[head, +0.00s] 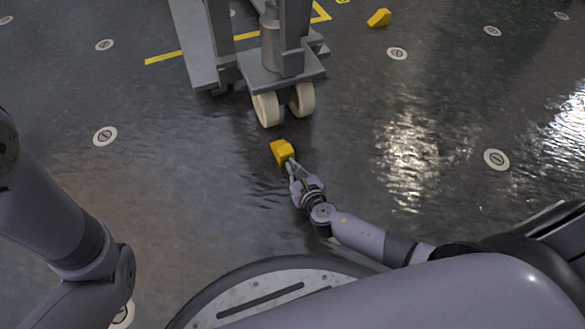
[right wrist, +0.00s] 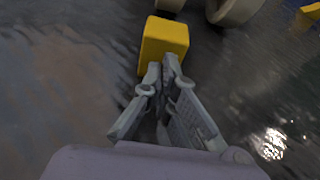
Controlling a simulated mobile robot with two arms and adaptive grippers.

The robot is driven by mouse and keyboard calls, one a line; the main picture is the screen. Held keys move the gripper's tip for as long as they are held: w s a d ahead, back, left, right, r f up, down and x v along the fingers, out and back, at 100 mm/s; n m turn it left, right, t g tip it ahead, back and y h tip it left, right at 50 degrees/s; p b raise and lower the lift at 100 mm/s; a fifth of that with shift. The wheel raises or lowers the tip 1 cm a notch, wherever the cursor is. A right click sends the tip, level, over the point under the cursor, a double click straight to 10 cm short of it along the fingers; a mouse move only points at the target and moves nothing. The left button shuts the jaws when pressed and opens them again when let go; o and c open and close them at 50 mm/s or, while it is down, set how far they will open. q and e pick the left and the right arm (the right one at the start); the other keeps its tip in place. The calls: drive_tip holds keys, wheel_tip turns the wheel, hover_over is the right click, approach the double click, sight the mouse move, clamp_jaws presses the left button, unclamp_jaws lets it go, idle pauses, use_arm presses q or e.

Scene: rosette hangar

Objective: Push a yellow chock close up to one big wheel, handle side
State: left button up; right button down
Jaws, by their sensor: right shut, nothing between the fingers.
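A yellow chock (head: 282,151) lies on the dark floor just in front of a pair of big cream wheels (head: 266,108) under a grey stand. A gap of floor shows between the chock and the wheels. My right gripper (head: 291,164) is shut and empty, its fingertips at the near side of the chock. In the right wrist view the chock (right wrist: 164,42) is right ahead of the shut fingertips (right wrist: 163,66); whether they touch it I cannot tell. The wheels (right wrist: 233,10) are cut off at the top there. My left gripper is out of view.
The grey stand (head: 283,68) rises above the wheels. Another yellow chock (head: 379,18) lies farther back on the right. Yellow tape (head: 163,57) and round floor discs (head: 105,136) mark the floor. The floor to the right of the wheels is clear and shiny.

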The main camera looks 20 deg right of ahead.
sight(287, 159)
drive_tip(key=shift+w, duration=0.15)
drive_tip(key=shift+w, duration=1.4)
drive_tip(key=shift+w+a, duration=0.1)
drive_tip(key=shift+w, duration=1.45)
drive_tip(key=shift+s+r+p, duration=0.4)
drive_tip(key=shift+s, duration=0.15)
drive_tip(key=shift+r+p+v, duration=0.2)
drive_tip(key=shift+p+v, duration=0.5)
drive_tip(key=shift+v, duration=0.35)
drive_tip(key=shift+r+p+v, duration=0.2)
drive_tip(key=shift+p+v, duration=0.5)
drive_tip(key=shift+v, duration=0.35)
drive_tip(key=shift+s, duration=0.1)
